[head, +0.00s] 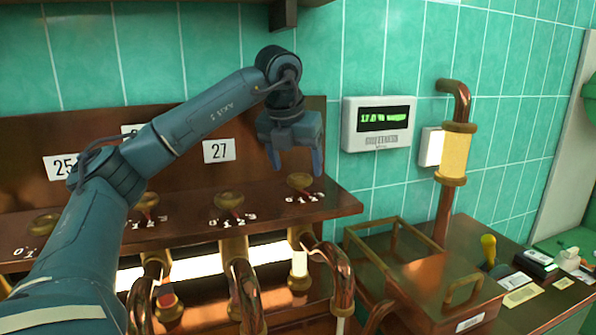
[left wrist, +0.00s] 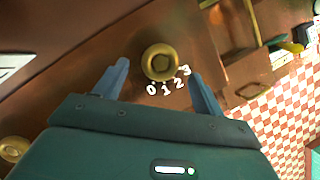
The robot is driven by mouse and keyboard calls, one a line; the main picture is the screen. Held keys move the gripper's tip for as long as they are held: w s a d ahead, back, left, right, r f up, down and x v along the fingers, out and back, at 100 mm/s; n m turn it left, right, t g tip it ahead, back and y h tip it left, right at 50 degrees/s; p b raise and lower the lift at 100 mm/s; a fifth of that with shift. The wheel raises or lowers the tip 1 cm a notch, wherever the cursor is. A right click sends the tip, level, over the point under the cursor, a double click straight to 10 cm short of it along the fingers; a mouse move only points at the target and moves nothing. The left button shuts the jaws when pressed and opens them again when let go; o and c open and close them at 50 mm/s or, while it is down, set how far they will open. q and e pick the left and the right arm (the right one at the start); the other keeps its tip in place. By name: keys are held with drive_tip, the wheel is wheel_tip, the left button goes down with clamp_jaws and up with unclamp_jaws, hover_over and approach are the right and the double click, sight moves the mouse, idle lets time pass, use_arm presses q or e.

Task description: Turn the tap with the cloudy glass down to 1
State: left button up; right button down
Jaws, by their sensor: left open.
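A brass tap knob (head: 299,182) sits on the copper ledge at the right end of the row, with a white number scale in front of it. Below it, a short pale, cloudy-looking glass (head: 299,268) shows by the pipe. My left gripper (head: 294,170) is open and points down just above this knob. In the left wrist view the knob (left wrist: 160,62) lies between the open fingers, closer to the left one, with the scale 0 to 3 beside it. No contact shows. I cannot tell which number the knob points to. My right gripper is out of view.
Other knobs (head: 229,202) stand along the ledge to the left, under number cards such as 27 (head: 219,151). A wall display (head: 378,124) and a pipe with a yellowish glass (head: 457,152) are at right. A copper box (head: 447,290) stands below them.

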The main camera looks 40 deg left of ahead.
use_arm(q)
drive_tip(key=shift+x, duration=1.35)
drive_tip(key=c, duration=1)
drive_tip(key=shift+m, duration=0.3)
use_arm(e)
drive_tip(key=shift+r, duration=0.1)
use_arm(q)
drive_tip(key=m+h+p, duration=0.1)
drive_tip(key=m, duration=0.2)
drive_tip(key=shift+a+r+m+h+p, duration=0.1)
drive_tip(key=shift+a+m+h+p, duration=0.05)
drive_tip(key=shift+m+h+p, duration=0.55)
drive_tip(key=shift+m+p, duration=0.1)
drive_tip(key=shift+m, duration=0.3)
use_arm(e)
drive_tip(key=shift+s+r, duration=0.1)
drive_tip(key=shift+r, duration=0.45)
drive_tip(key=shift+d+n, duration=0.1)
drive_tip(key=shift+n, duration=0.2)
